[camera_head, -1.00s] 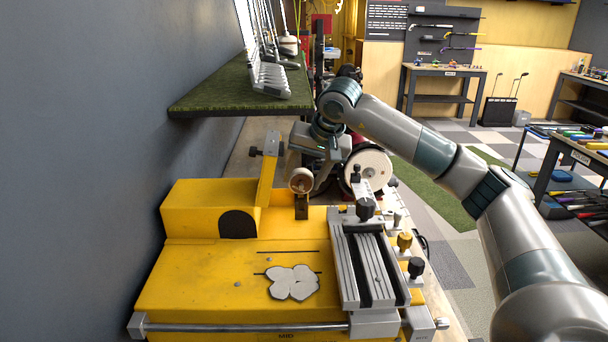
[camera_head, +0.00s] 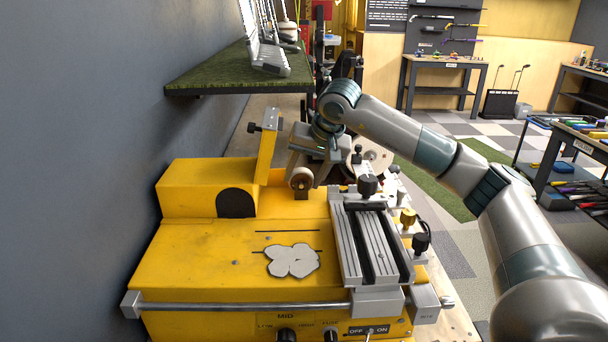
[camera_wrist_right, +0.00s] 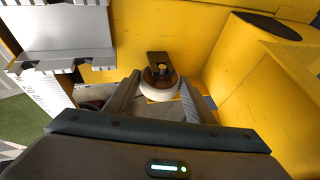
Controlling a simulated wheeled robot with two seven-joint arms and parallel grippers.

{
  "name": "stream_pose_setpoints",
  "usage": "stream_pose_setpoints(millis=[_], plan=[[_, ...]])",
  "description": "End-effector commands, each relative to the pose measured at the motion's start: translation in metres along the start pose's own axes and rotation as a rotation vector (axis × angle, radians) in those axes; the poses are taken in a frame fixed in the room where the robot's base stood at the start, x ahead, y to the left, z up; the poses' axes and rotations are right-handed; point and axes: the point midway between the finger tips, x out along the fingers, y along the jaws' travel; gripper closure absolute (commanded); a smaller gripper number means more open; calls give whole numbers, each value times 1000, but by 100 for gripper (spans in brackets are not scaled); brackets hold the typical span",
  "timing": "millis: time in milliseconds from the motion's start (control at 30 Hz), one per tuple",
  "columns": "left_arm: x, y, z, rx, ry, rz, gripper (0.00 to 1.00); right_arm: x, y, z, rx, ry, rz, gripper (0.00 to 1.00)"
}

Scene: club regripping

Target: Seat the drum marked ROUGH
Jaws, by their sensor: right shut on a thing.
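My right gripper (camera_head: 312,172) is over the back of the yellow sanding machine (camera_head: 185,270), shut on a small pale drum (camera_head: 301,178) with a brownish centre. In the right wrist view the drum (camera_wrist_right: 160,98) shows between the two fingers of the right gripper (camera_wrist_right: 160,104). A dark upright bracket (camera_wrist_right: 158,60) stands at the drum; in the head view its lower part (camera_head: 301,195) shows just under it. I cannot tell whether the drum is on a shaft there. No ROUGH marking is readable. My left gripper is not in view.
A silver slotted slide (camera_head: 372,245) with black knobs lies right of the bracket. A yellow upright arm (camera_head: 267,150) stands left of the drum. A green shelf (camera_head: 230,82) with club heads overhangs the back left. A grey-white patch (camera_head: 292,261) marks the machine top.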

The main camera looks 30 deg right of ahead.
Motion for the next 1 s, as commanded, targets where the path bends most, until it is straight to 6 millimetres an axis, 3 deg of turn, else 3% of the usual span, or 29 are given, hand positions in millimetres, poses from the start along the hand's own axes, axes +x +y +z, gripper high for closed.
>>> stream_pose_setpoints(millis=[367,400,467,800,1000], plan=[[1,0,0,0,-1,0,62,1,0,0,0,1,0,63],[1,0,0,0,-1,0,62,1,0,0,0,1,0,41],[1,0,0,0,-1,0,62,1,0,0,0,1,0,29],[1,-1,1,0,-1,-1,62,0,0,0,0,0,0,29],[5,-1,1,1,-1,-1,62,-10,0,0,1,3,-2,29]])
